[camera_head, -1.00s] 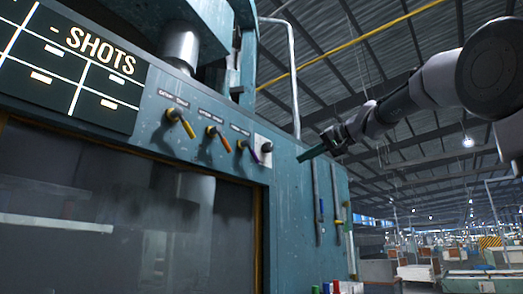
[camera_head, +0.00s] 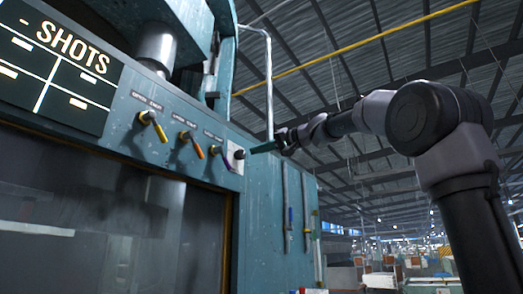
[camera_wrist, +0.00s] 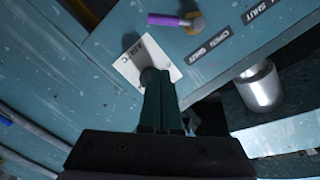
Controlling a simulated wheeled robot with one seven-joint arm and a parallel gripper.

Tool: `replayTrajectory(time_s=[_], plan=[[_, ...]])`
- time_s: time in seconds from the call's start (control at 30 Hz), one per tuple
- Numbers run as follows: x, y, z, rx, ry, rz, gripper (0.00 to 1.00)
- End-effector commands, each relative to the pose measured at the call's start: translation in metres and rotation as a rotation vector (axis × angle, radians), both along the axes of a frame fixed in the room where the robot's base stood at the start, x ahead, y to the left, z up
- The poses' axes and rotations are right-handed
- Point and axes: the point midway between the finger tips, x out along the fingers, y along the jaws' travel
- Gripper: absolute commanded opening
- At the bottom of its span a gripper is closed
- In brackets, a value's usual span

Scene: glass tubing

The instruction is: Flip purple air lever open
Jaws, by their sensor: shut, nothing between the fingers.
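The purple lever (camera_head: 220,156) is the rightmost of three levers on the teal machine front, angled down and to the right from its pivot. In the wrist view the purple handle (camera_wrist: 168,20) extends left from a brass-coloured hub. My gripper (camera_head: 253,151) is shut and empty, with its dark green fingers together. It is right of the purple lever, with its tips close to a dark round knob on a white plate (camera_head: 236,158). In the wrist view my fingertips (camera_wrist: 158,75) overlap the white plate (camera_wrist: 170,63); I cannot tell whether they touch the knob. The purple lever is clear of the fingers.
The yellow lever (camera_head: 155,126) and orange lever (camera_head: 195,146) are left of the purple one. Labels (camera_wrist: 208,46) sit beside the purple lever. A metal cylinder (camera_wrist: 259,87) is at right in the wrist view. A vertical pipe (camera_head: 269,85) rises behind the gripper.

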Motion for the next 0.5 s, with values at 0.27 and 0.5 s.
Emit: replayTrajectory(time_s=[0.27, 0.5], plan=[[0.032, 0.044, -0.003, -0.001, 0.000, 0.002, 0.00], [0.021, 0.063, -0.022, 0.001, 0.001, 0.000, 0.00]])
